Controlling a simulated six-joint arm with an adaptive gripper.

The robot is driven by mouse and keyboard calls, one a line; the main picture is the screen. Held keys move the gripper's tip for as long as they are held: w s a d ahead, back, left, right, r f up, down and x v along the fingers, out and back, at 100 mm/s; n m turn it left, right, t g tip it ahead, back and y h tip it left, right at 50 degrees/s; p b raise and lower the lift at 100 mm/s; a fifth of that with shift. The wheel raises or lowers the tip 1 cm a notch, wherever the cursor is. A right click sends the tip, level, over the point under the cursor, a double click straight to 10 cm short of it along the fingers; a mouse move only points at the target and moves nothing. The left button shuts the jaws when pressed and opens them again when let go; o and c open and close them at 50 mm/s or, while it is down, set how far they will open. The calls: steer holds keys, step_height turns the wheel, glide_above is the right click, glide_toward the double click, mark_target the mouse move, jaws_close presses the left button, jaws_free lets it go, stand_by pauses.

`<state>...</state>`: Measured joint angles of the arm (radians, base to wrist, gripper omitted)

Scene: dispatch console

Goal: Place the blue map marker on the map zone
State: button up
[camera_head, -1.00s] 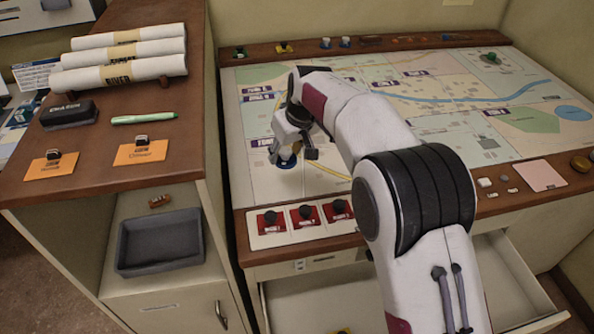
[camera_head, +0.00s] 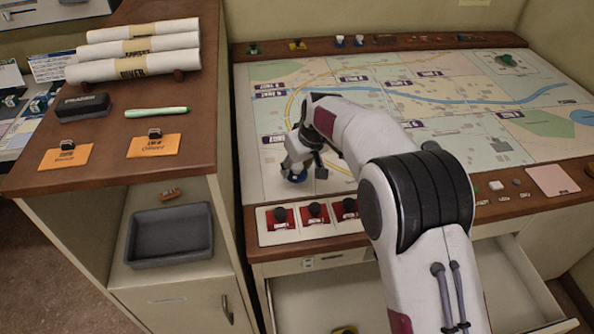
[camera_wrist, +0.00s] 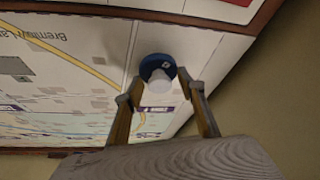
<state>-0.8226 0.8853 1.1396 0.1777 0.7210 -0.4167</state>
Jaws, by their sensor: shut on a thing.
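The blue map marker (camera_wrist: 157,68) has a round blue base and a pale knob. My gripper (camera_wrist: 160,92) is shut on its knob in the wrist view. In the head view the gripper (camera_head: 299,172) is over the lower left part of the map, with the blue base of the marker (camera_head: 297,179) just below it. The marker is at or very near the map surface; I cannot tell if it touches. The map (camera_head: 455,140) is a printed sheet with several zones and purple labels, partly hidden by my arm.
Red switches (camera_head: 315,213) sit on the front ledge close to the gripper. More markers (camera_head: 340,41) stand on the back ledge. A wooden cabinet with rolled maps (camera_head: 140,47) and a grey tray (camera_head: 170,236) is at left. An open drawer (camera_head: 330,300) is below.

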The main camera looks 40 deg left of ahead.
steer(key=shift+f, duration=1.05)
steer(key=shift+f, duration=0.1)
steer(key=o, duration=1.1)
steer(key=shift+o, duration=0.2)
steer(key=shift+d+r, duration=0.1)
steer(key=shift+r, duration=0.45)
steer(key=v, duration=1.1)
steer(key=shift+s, duration=0.1)
